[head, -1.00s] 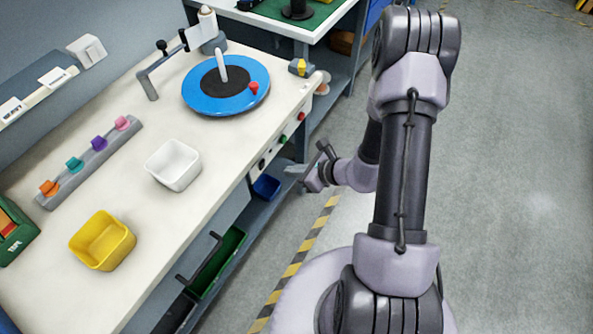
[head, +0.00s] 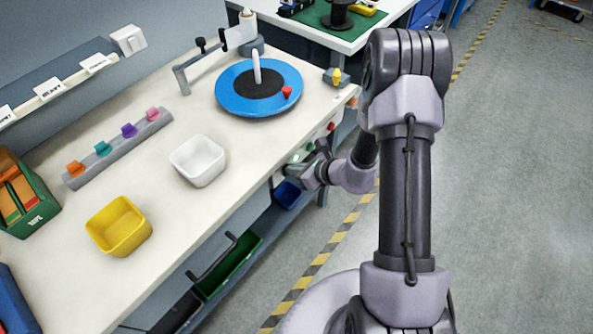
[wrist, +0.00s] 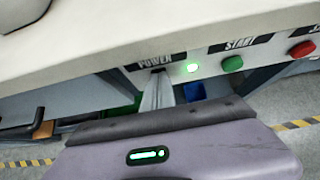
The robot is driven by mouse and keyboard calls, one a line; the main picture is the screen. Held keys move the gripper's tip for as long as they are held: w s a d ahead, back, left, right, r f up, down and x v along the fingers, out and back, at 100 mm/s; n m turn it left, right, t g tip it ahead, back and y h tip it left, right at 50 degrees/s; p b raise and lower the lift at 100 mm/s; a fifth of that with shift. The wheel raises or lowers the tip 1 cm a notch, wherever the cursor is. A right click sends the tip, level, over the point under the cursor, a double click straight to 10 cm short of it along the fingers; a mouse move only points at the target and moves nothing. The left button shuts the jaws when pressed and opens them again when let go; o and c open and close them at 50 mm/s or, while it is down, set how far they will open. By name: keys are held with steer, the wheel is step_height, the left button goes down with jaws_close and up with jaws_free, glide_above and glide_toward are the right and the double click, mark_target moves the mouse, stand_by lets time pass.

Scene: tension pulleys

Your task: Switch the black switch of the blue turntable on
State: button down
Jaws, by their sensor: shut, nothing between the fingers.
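The blue turntable (head: 232,98) sits on the white workbench, with a dark centre, a white upright post and a small red knob on it. In the wrist view the bench's front panel carries a POWER label (wrist: 155,63). My gripper (wrist: 158,78) is shut and empty, its fingertips at the panel just under that label. A small dark bit shows at the fingertips; the black switch is mostly hidden behind them. A lit green lamp (wrist: 192,68) glows just right of the tips. In the head view my gripper (head: 298,170) is against the bench's front edge.
A green START button (wrist: 232,64) and a red button (wrist: 302,49) lie further right on the panel. A white bin (head: 198,162), a yellow bin (head: 118,228) and a rack of coloured clips (head: 120,147) stand on the bench. A drawer handle (head: 212,258) juts out below.

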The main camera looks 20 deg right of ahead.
steer(key=shift+r, duration=0.15)
steer(key=shift+r+p, duration=0.55)
steer(key=shift+r, duration=0.15)
